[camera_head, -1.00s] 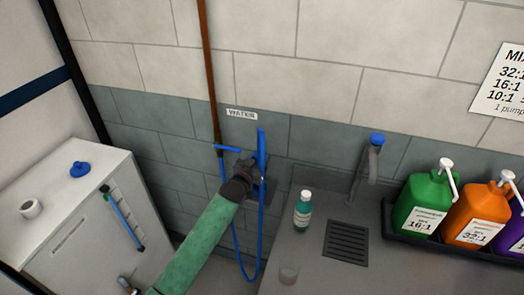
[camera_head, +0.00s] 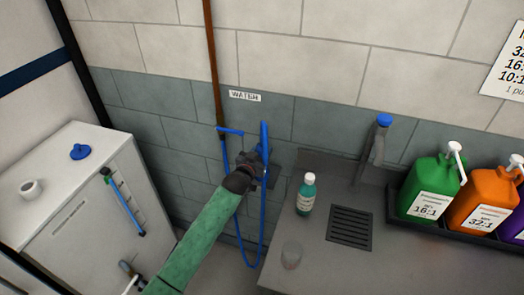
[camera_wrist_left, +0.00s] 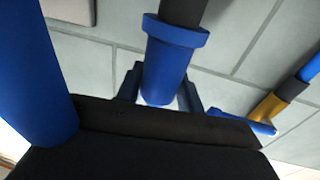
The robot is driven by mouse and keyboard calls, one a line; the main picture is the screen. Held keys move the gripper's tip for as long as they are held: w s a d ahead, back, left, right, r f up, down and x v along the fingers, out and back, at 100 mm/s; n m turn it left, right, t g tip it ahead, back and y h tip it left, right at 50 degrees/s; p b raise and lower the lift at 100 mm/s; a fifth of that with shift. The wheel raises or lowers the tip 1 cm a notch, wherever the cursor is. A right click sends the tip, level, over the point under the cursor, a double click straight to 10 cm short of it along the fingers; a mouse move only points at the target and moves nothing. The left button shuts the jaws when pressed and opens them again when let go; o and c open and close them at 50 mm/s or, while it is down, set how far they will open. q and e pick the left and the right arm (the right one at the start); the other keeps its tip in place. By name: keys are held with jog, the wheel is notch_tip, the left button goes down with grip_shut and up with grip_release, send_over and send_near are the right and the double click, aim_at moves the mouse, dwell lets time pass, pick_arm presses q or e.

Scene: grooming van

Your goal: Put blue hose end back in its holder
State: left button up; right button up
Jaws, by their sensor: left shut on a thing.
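My left gripper (camera_head: 256,163) is by the tiled wall, shut on the blue hose end (camera_head: 264,142), which stands upright. In the left wrist view the blue hose end (camera_wrist_left: 163,75) is a blue collared sleeve with a dark core between my two dark fingers. The blue hose (camera_head: 246,250) hangs in a loop below my gripper. A dark bracket (camera_head: 283,160), perhaps the holder, shows on the wall just right of my gripper, mostly hidden by it. I cannot tell whether the hose end touches it. My right gripper is not in view.
A counter (camera_head: 315,245) at right bears a green bottle (camera_head: 307,194) and several pump jugs. A white cabinet (camera_head: 60,190) stands at left.

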pick_arm(q)
jog(key=shift+s, duration=0.1)
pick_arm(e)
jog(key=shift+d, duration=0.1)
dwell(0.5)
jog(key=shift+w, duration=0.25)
pick_arm(q)
jog(key=shift+f, duration=0.25)
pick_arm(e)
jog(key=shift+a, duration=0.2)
pick_arm(q)
jog(key=shift+f, duration=0.1)
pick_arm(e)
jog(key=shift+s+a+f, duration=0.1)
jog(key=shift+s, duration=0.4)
pick_arm(q)
jog(key=shift+f, duration=0.2)
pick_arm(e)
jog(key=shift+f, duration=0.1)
pick_arm(q)
jog(key=shift+f+b, duration=0.35)
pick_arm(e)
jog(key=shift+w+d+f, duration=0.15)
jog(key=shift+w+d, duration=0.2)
pick_arm(q)
jog(key=shift+f, duration=0.1)
